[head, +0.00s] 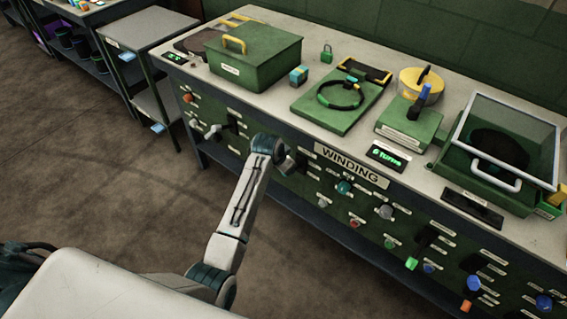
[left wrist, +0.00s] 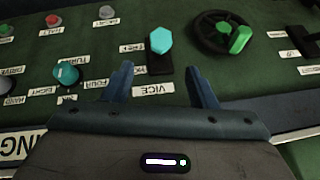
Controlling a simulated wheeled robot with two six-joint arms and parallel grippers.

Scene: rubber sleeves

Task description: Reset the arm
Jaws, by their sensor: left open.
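My left arm (head: 240,205) comes in from the lower left in the head view. It is bent, with its far end close to the green front panel of the bench, left of the WINDING sign (head: 351,168). The fingers cannot be made out there. In the left wrist view my left gripper (left wrist: 164,82) is open and empty, its two fingers apart in front of the panel. A cyan-topped lever (left wrist: 160,42) on a black plate shows between and beyond the fingertips, above a VICE label (left wrist: 152,90). My right gripper is in neither view.
The panel carries a black handwheel with a green handle (left wrist: 238,40), a teal knob (left wrist: 65,73) and a red button (left wrist: 53,20). On the bench top stand a green lidded box (head: 252,60), a green ring fixture (head: 340,100) and a clear-lidded case (head: 505,145). Floor left of the arm is clear.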

